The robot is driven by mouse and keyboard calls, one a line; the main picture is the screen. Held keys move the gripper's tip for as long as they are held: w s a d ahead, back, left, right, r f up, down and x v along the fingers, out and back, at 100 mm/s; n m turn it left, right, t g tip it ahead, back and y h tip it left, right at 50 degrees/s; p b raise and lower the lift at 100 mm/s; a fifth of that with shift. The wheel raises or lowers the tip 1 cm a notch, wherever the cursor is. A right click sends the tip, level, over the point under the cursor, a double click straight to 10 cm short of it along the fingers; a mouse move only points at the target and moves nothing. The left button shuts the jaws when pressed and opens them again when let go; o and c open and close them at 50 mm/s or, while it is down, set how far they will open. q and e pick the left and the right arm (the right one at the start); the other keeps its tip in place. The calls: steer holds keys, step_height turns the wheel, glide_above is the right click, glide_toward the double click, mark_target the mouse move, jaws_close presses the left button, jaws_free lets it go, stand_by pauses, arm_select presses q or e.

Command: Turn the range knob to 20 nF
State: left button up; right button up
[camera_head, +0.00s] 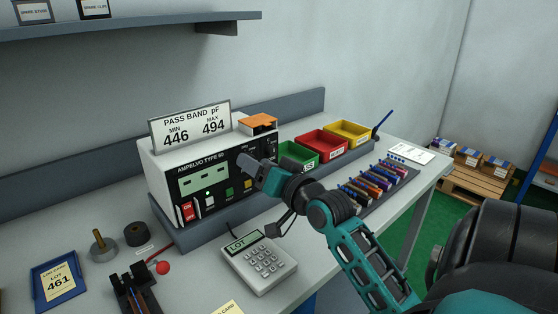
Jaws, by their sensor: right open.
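The range knob cannot be made out; the gripper covers part of the panel. The knob's setting cannot be read. My left gripper is not in view.
A lot keypad (259,263) stands in front of the tester. Green (298,155), red (322,144) and yellow (348,132) bins stand to the right, behind a rack of coloured parts (380,184). A blue lot card tray (58,283) lies at the left.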

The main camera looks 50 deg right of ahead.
steer(key=s+a+b, duration=0.1)
steer(key=s, duration=1.1)
steer(key=shift+a, duration=0.2)
